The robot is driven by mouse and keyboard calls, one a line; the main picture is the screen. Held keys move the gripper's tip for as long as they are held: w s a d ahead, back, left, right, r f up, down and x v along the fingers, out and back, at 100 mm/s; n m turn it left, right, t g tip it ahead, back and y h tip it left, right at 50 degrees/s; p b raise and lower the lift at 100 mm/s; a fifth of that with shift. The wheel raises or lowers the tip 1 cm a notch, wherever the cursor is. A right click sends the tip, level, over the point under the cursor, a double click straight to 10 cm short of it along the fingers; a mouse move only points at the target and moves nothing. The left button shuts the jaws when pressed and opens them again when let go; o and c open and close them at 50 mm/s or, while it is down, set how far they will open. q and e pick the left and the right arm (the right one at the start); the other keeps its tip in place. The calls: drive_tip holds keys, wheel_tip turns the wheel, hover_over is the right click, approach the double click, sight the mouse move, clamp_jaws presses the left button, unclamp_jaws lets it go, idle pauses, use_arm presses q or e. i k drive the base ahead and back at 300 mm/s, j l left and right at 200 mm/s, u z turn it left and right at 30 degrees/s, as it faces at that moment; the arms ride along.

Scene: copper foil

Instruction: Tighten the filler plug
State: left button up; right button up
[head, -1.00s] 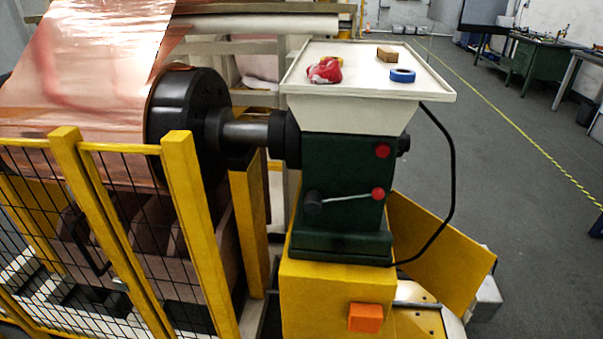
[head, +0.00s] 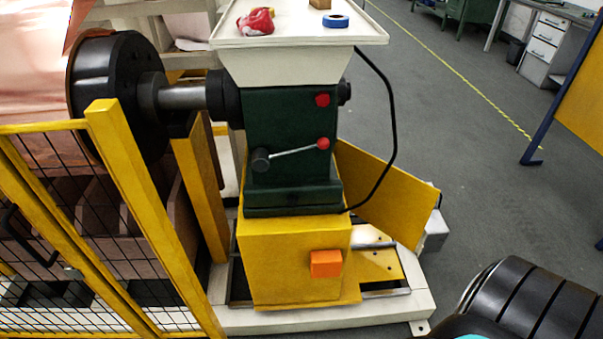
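A dark green machine housing (head: 290,140) stands upright on a yellow pedestal (head: 285,255). A red round knob or plug (head: 322,99) sits on the upper right of its front face. Below it, a lever (head: 292,151) runs from a black hub to a red ball end. I cannot tell which part is the filler plug. A black ribbed part of my arm shows at the bottom right corner, apart from the machine. Neither gripper is in view.
A tray (head: 300,37) on top holds a red cloth (head: 256,21), blue tape roll (head: 335,21) and wooden block. A yellow mesh guard (head: 140,190) stands at left, a black cable (head: 391,120) hangs right. A yellow panel (head: 585,100) stands far right. Floor between is clear.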

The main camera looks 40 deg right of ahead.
sight(322, 98)
drive_tip(key=z, duration=1.25)
